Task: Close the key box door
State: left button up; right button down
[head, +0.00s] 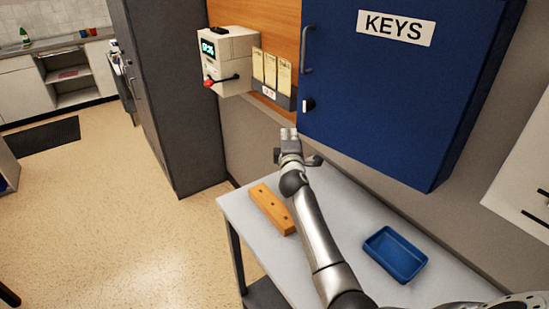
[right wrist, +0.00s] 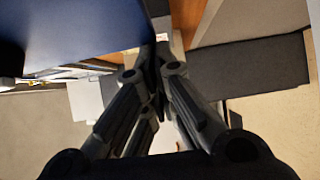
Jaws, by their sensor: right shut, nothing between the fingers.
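The blue key box (head: 400,90) with a white KEYS sign (head: 395,27) hangs on the wall at the upper right of the head view. Its door faces me and looks flush or nearly so; I cannot tell if a small gap remains. A grey handle (head: 306,50) and a small black-and-white latch knob (head: 308,104) are at the door's left edge. My right gripper (head: 288,133) is shut and empty, just below and left of the door's lower left corner. In the right wrist view its fingertips (right wrist: 158,60) meet beside a blue panel (right wrist: 80,30). My left gripper is out of view.
A light table (head: 340,215) stands below the box, with a wooden block with holes (head: 272,208) and a blue tray (head: 395,254). A time clock (head: 228,60) and a card rack (head: 272,80) hang left of the box. A dark cabinet (head: 175,90) stands further left. The floor at left is mostly clear.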

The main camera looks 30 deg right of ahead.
jog(key=d+m+h+b, duration=0.1)
jog(key=d+b, duration=0.1)
jog(key=w+d+g+h+b, duration=0.1)
jog(key=d+b, duration=0.1)
jog(key=d, duration=0.1)
jog(key=w+d+m+g+h+b, duration=0.1)
jog(key=d+b, duration=0.2)
jog(key=shift+w+d+r+m+h, duration=0.1)
jog(key=shift+w+r+m+h, duration=0.15)
jog(key=shift+r+m+h, duration=0.05)
